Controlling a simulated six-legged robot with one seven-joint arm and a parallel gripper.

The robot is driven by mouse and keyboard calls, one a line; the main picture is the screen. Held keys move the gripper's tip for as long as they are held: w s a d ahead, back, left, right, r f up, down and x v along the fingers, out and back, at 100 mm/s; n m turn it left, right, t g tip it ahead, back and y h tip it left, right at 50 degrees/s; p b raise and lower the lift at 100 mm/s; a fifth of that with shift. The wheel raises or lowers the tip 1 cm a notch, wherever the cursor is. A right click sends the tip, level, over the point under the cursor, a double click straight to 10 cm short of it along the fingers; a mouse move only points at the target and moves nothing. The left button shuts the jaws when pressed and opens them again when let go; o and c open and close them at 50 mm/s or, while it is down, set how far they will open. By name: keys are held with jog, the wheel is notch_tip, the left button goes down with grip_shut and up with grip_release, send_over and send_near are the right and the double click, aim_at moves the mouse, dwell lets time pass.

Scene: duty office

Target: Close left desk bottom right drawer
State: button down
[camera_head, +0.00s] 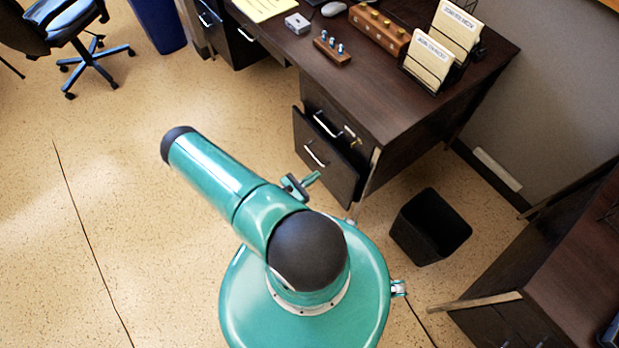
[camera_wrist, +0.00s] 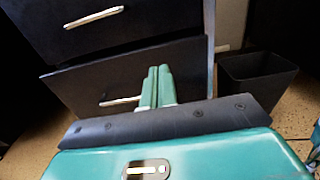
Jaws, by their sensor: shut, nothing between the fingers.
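The bottom right drawer (camera_head: 322,166) of the dark desk (camera_head: 440,112) stands pulled out, its front ahead of the drawer above. Its dark front (camera_wrist: 85,83) and silver handle (camera_wrist: 120,101) also show in the wrist view, the handle left of my fingers. My gripper (camera_head: 313,178) is in front of the drawer's lower part in the head view. In the wrist view my gripper (camera_wrist: 159,70) has its two green fingers together, with nothing between them, over the right part of the drawer front. I cannot tell whether the fingertips touch it.
The upper drawer (camera_wrist: 90,22) has a silver handle and sits above the bottom one. A black waste bin (camera_head: 430,226) stands on the floor right of the desk. Another dark cabinet (camera_head: 565,270) is at the lower right. The floor (camera_head: 130,200) on the left is clear.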

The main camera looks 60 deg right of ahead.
aim_at(340, 159)
jog(key=x, duration=0.9)
jog(key=shift+s+d, duration=0.1)
jog(key=shift+x, duration=1.25)
